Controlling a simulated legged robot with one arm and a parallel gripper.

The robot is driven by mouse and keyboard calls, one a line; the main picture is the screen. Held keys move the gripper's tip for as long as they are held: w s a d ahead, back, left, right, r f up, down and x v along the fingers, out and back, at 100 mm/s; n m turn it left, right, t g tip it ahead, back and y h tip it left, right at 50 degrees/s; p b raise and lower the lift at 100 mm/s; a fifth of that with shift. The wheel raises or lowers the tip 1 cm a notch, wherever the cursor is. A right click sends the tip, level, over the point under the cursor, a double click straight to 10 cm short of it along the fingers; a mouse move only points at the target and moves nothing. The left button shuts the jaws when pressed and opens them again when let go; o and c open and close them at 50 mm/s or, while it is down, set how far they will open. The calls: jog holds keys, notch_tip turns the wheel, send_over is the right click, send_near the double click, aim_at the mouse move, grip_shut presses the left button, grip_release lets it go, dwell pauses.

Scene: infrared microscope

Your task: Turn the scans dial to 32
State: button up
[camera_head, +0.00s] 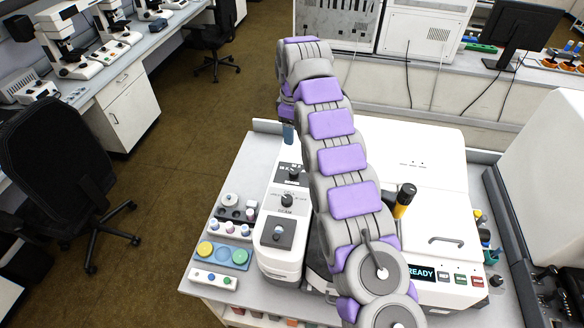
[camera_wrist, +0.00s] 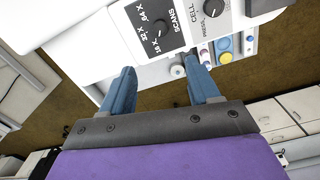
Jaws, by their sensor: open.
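The scans dial (camera_wrist: 158,46) is a small black knob on a dark panel in the wrist view. The dial also shows in the head view (camera_head: 293,174), on the white instrument's front console. My gripper (camera_wrist: 160,66) is open, its two blue fingers apart and empty. The dial appears beyond and between the fingertips, with no contact visible. In the head view only one blue finger (camera_head: 288,133) shows, behind the console; my arm hides the rest.
A second dial marked CELL (camera_wrist: 213,8) sits beside the scans panel. A joystick panel (camera_head: 278,234) is nearer on the console. A blue tray (camera_head: 222,254) with coloured discs lies at the left of the bench. The brown floor (camera_head: 190,160) is open farther left, near chairs.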

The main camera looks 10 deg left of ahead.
jog(key=b, duration=0.8)
send_over(294, 171)
jog(key=f, duration=0.8)
jog(key=shift+a+f, duration=0.2)
jog(key=shift+f, duration=0.15)
jog(key=shift+d+f, duration=0.1)
jog(key=shift+f, duration=4.1)
jog(key=shift+c, duration=0.3)
jog(key=c, duration=1)
